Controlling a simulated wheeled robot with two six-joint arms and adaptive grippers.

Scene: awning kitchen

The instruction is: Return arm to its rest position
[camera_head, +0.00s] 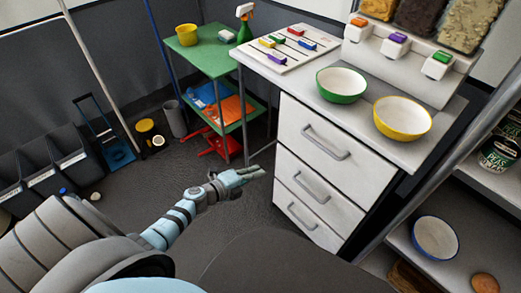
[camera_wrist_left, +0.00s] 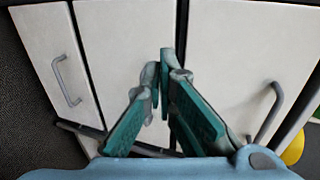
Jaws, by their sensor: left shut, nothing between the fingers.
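My left arm comes in from the lower left in the head view. Its gripper (camera_head: 251,173) is shut and empty, held over the dark floor just left of the white drawer cabinet (camera_head: 322,131). In the left wrist view the green finger pads of the left gripper (camera_wrist_left: 164,62) come together at the tips, with nothing between them. The white drawer fronts (camera_wrist_left: 125,45) with grey handles stand beyond the fingers. My right gripper is not in view.
A green bowl (camera_head: 341,85) and a yellow bowl (camera_head: 402,118) stand on the cabinet top near the dispensers. A green shelf cart (camera_head: 212,62) stands behind. Dark bins (camera_head: 46,163) line the left wall. A shelf (camera_head: 470,262) stands at right. Open floor surrounds the left forearm.

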